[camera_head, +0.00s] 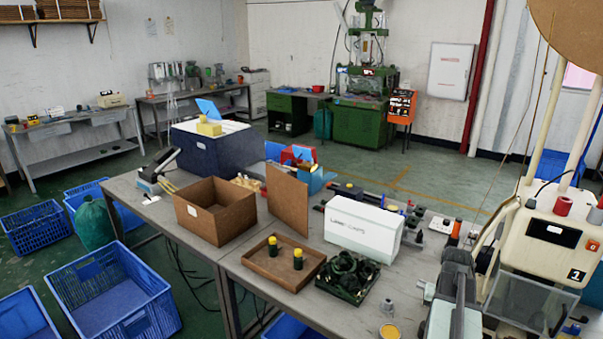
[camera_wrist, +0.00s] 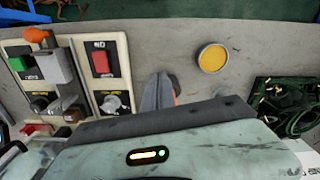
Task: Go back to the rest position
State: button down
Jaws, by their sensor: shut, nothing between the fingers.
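My gripper (camera_wrist: 158,88) shows in the wrist view as grey fingers pressed together, pointing up past my pale green wrist housing. It is shut and empty, above the grey tabletop (camera_wrist: 190,30). A round yellow-filled tin (camera_wrist: 212,58) lies to its right, apart from it. A control panel (camera_wrist: 80,75) with a red switch and knobs is to its left. In the head view my arm is at the lower right, by the table's near right end; I cannot make out the fingertips there.
On the table are a wooden tray (camera_head: 252,268) with two black-and-yellow parts, a dark tray of cables (camera_head: 347,278), a white box (camera_head: 362,231), a brown bin (camera_head: 215,234) and the yellow tin (camera_head: 390,331). A machine (camera_head: 540,235) stands close at right. Blue crates (camera_head: 160,318) stand left.

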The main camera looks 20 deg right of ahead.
jog(key=w+a+n, duration=0.3)
jog(key=w+a, duration=0.6)
jog(key=a, duration=0.5)
jog(key=w+a+n, duration=0.2)
jog(key=a+n, duration=0.3)
jog(key=a, duration=2.3)
jog(key=shift+w+a, duration=0.15)
jog(key=shift+w, duration=0.25)
